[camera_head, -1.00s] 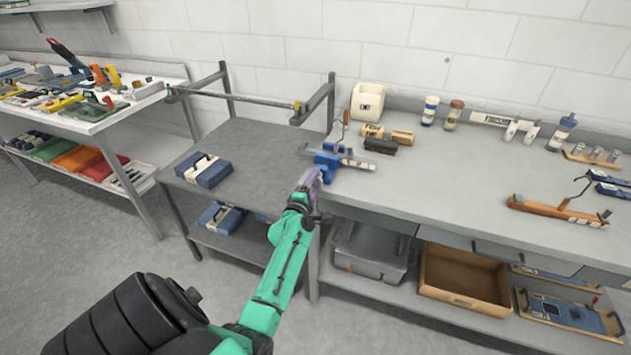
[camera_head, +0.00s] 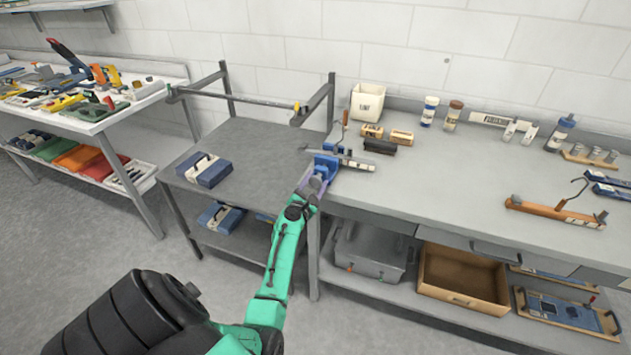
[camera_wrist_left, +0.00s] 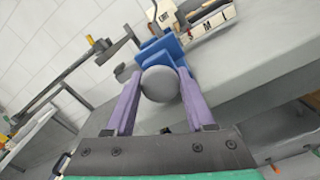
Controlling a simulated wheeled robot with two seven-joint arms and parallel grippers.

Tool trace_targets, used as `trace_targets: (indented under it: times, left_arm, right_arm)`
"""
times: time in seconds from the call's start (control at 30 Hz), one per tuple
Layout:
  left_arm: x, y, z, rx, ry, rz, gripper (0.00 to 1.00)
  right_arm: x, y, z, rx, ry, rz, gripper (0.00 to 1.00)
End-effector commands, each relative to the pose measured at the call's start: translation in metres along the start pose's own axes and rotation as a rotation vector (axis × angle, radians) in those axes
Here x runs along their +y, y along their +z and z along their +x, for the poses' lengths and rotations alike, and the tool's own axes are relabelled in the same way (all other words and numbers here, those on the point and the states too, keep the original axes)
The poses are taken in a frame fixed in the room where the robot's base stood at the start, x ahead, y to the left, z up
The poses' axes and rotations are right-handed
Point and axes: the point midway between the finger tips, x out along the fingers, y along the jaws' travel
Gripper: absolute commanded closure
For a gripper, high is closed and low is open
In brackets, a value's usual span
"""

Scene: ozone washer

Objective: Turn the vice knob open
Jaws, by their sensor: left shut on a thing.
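The blue vice (camera_head: 327,162) sits at the left end of the long grey workbench, near its front edge. In the left wrist view the vice body (camera_wrist_left: 162,55) stands behind its round grey knob (camera_wrist_left: 160,84). My left gripper (camera_head: 318,177) reaches up to the front of the vice. In the left wrist view its two purple fingers (camera_wrist_left: 160,92) are on either side of the knob, shut on it. In the head view the knob is hidden by the gripper. My right gripper is not in view.
The workbench (camera_head: 440,185) holds small boxes (camera_head: 401,138), a dark block (camera_head: 380,146) and a white bin (camera_head: 367,102) behind the vice. A lower side table (camera_head: 240,150) with a blue box (camera_head: 203,170) stands left. The bench middle is clear.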

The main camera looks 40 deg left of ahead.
Motion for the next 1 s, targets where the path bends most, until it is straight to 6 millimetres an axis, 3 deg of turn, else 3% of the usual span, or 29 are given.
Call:
trace_targets:
  times: [0.5,1.0]
  left_arm:
    - [-0.001,0.000,0.000,0.003,-0.001,-0.392,1.00]
    - [-0.001,-0.001,0.000,0.002,-0.001,-0.488,1.00]
  right_arm:
    - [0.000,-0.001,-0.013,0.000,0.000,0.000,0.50]
    - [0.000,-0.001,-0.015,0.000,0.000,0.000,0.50]
